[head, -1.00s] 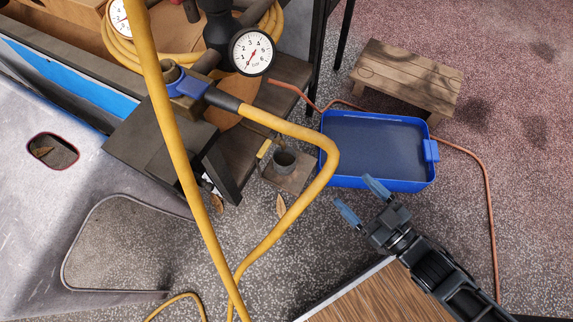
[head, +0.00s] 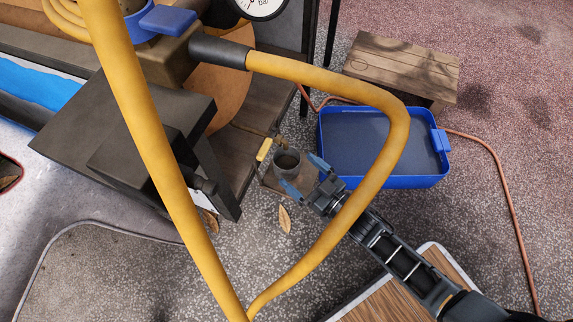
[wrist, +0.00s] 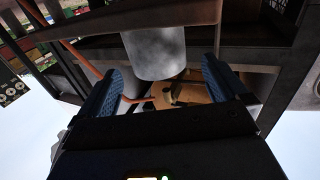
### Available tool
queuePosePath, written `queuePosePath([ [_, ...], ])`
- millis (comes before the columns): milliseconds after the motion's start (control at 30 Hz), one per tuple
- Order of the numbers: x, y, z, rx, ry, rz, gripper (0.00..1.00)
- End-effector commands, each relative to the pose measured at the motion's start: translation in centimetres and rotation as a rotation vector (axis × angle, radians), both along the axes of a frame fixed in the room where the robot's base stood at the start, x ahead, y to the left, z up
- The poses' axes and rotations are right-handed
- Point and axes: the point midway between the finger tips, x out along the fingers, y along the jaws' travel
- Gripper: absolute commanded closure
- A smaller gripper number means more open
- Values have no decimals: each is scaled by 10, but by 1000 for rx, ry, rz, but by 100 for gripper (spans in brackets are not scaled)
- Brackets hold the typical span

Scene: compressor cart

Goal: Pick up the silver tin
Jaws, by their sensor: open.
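The silver tin (head: 287,158) is a small grey open-topped cylinder standing upright on a small wooden board (head: 270,184), beside the dark cart. My gripper (head: 297,170) is open, its two blue fingers pointing at the tin from the lower right. In the wrist view the picture is turned over, and the tin (wrist: 155,54) shows pale grey between the two fingertips (wrist: 162,66), with a gap on each side. I cannot tell how far the tin reaches in between the fingers.
A thick yellow hose (head: 330,78) loops in front of my arm in the head view. A blue tray (head: 400,184) stands right of the tin, with a wooden stool (head: 400,68) behind. The cart's dark block (head: 140,140) is at left. An orange cable (head: 490,150) runs across the floor.

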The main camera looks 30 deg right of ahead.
Motion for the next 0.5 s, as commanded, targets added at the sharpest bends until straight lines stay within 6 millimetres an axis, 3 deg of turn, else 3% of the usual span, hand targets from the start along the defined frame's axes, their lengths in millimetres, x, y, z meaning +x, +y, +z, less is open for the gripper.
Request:
queuePosePath([
  [233, 36, 7, 1, -1, -3, 1, 0],
  [500, 42, 7, 2, -1, 0, -1, 0],
])
